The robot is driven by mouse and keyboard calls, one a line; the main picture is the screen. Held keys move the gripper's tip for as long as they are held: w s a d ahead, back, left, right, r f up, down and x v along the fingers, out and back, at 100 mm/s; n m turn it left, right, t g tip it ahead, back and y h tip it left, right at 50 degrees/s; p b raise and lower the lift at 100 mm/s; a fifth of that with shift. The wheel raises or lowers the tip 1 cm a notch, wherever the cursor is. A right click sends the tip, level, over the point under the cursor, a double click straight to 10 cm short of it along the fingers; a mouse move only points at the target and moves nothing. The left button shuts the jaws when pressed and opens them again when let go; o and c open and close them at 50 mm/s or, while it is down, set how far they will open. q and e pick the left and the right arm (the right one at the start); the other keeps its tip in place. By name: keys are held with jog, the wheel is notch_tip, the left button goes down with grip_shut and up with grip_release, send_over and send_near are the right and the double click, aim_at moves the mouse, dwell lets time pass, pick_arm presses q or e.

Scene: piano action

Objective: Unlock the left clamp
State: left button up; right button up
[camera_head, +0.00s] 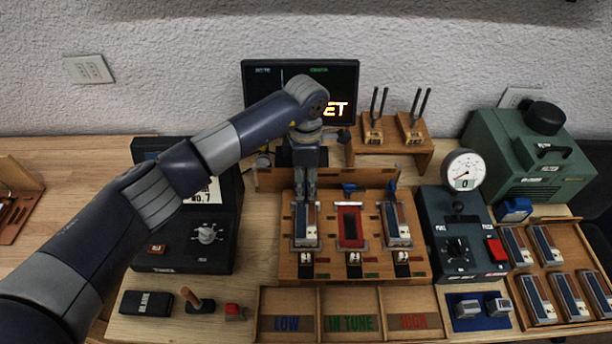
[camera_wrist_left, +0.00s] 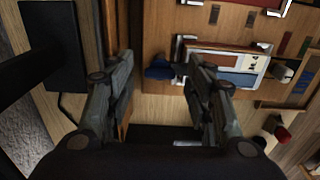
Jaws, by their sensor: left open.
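My left gripper (camera_head: 305,192) reaches down over the back of the left slot of the wooden fixture (camera_head: 290,268). In the wrist view its two fingers (camera_wrist_left: 160,62) are spread apart. The left clamp's blue lever (camera_wrist_left: 158,72) shows between the fingers, with no visible grip on it. In the head view the gripper hides this lever. A block with a blue and brown top (camera_head: 305,226) sits in the left slot and also shows in the wrist view (camera_wrist_left: 228,60). My right gripper is not in view.
The middle slot has a red plate (camera_head: 350,226) and a blue lever (camera_head: 353,187) behind it. The right slot holds another block (camera_head: 396,224). A monitor (camera_head: 262,78) stands behind; a gauge box (camera_head: 458,232) stands right. Labelled bins (camera_head: 322,292) lie in front.

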pick_arm(q)
jog(key=shift+f, duration=0.15)
jog(key=c, duration=1.1)
jog(key=shift+o, duration=0.2)
